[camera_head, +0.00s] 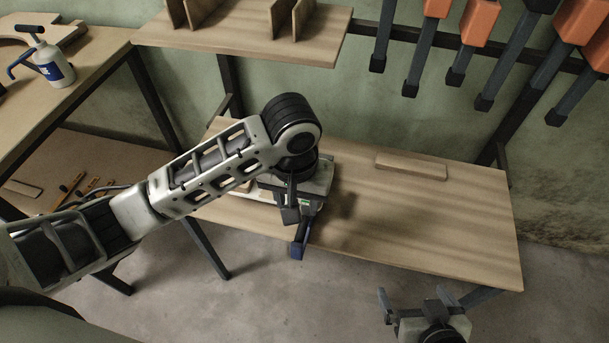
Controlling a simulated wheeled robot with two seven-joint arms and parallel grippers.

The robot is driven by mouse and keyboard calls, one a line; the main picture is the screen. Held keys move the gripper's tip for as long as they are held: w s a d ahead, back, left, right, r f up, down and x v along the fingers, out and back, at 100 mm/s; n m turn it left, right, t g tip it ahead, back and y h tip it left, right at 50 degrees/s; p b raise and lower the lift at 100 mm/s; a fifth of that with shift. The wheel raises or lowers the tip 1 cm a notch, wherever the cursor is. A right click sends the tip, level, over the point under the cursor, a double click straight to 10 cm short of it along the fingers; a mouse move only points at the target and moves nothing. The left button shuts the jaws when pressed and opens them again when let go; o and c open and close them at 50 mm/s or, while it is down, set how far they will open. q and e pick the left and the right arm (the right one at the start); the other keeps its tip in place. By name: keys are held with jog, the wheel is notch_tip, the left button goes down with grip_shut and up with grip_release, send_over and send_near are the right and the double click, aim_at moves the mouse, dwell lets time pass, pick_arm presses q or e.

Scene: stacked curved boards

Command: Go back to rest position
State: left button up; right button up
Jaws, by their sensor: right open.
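My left arm reaches in from the left over the wooden workbench (420,215). My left gripper (294,212) points down near the bench's front edge, and the wrist above it hides much of the jaws. I cannot tell whether it is open or shut, or whether it touches anything. My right gripper (412,297) is at the bottom right, in front of the bench and apart from it. Its two fingers are spread, with nothing between them.
A flat wooden piece (412,166) lies at the back of the bench. A blue part (298,248) shows at the front edge below my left gripper. A shelf (240,45) and hanging orange-handled clamps (480,22) are behind. A spray bottle (52,62) stands on the left table.

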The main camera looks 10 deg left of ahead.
pick_arm(q)
jog(key=s+d+f+t+h, duration=0.1)
jog(key=d+f+t+h, duration=0.35)
jog(key=f, duration=0.35)
jog(key=s+a+f+m+t+y, duration=0.2)
jog(key=s+a+f+t, duration=0.3)
jog(key=a, duration=0.6)
jog(key=s, duration=0.2)
jog(key=shift+s+a, duration=0.15)
jog(key=shift+s, duration=0.15)
